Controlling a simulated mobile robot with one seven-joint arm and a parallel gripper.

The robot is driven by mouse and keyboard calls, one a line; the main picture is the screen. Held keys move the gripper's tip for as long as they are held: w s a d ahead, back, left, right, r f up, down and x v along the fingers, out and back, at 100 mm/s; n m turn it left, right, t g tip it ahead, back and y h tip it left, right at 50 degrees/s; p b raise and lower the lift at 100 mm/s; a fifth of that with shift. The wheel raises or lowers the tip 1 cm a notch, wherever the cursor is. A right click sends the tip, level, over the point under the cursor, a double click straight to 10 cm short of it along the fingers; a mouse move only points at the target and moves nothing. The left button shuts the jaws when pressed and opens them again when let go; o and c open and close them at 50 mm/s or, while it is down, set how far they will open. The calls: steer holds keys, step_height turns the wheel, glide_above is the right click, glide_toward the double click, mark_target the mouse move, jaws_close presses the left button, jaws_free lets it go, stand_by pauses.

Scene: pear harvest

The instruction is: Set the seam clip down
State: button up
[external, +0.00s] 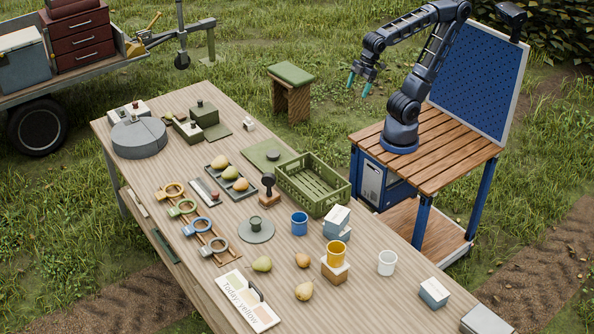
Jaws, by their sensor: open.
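My gripper (358,85) hangs at the upper right, beyond the far edge of the table, with its two teal fingertips apart and nothing visible between them. It is in the air beside my own base, well away from the things on the table. I cannot tell for sure which thing is the seam clip. A small dark curved piece (256,291) lies on the card reading "Today: yellow" (236,298) at the table's near edge. A small pale block (249,124) stands near the table's far edge.
The wooden table (170,235) holds a green crate (329,207), a blue cup (299,223), a yellow cup (336,254) on a box, a white cup (387,263), a rack of coloured rings (201,226), a black-handled stamp (268,184) and loose pears (304,291). Bare wood shows at the front right.

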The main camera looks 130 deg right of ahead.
steer(key=s+a+f, duration=0.1)
steer(key=s+a, duration=0.1)
steer(key=s, duration=0.3)
steer(key=shift+a+f+y, duration=0.3)
steer(key=shift+f, duration=0.1)
steer(key=shift+s, duration=0.1)
stand_by(0.8)
